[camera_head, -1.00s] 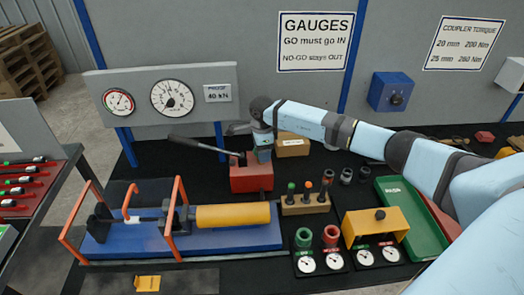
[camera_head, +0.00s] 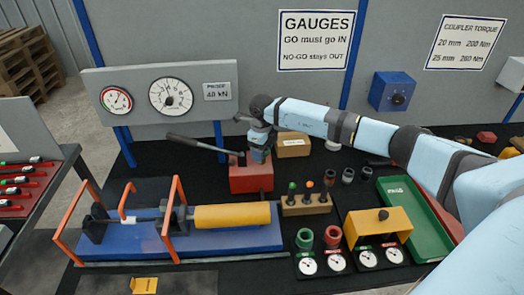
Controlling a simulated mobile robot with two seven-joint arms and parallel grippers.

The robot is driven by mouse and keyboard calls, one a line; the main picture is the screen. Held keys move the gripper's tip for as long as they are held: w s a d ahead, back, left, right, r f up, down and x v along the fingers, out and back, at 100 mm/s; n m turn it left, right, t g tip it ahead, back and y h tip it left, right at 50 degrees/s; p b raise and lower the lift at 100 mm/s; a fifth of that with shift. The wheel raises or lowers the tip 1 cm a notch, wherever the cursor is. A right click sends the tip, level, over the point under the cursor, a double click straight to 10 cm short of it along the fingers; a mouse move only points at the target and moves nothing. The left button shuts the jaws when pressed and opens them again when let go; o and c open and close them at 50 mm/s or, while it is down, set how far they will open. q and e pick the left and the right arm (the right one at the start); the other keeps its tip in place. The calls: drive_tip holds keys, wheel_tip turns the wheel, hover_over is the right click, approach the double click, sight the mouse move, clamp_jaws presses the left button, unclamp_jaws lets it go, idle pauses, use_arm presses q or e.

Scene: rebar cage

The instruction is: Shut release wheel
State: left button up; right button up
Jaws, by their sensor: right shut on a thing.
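The red hand pump (camera_head: 251,178) stands on the dark bench, with a long grey lever (camera_head: 195,142) reaching out to its left. My right gripper (camera_head: 258,156) points down at the top of the pump and is shut on a part there. The release wheel cannot be made out, as the gripper covers that spot. Behind the pump, a panel carries a large white dial (camera_head: 171,96) and a smaller dial (camera_head: 116,99), next to a label reading "PROOF 40 kN". My left gripper is not in view.
A blue test bed with a yellow cylinder (camera_head: 232,216) and orange guards (camera_head: 177,205) lies in front of the pump. A wooden block with plugs (camera_head: 307,204), a yellow bracket (camera_head: 378,227) and a green tray (camera_head: 413,220) stand to the right. A cardboard box (camera_head: 292,145) sits behind.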

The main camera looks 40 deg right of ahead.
drive_tip(key=shift+m, duration=0.3)
drive_tip(key=o, duration=0.9)
wheel_tip(320, 180, up, 14)
drive_tip(key=shift+f+b, duration=0.1)
drive_tip(key=shift+b, duration=1.05)
drive_tip(key=shift+s, duration=0.1)
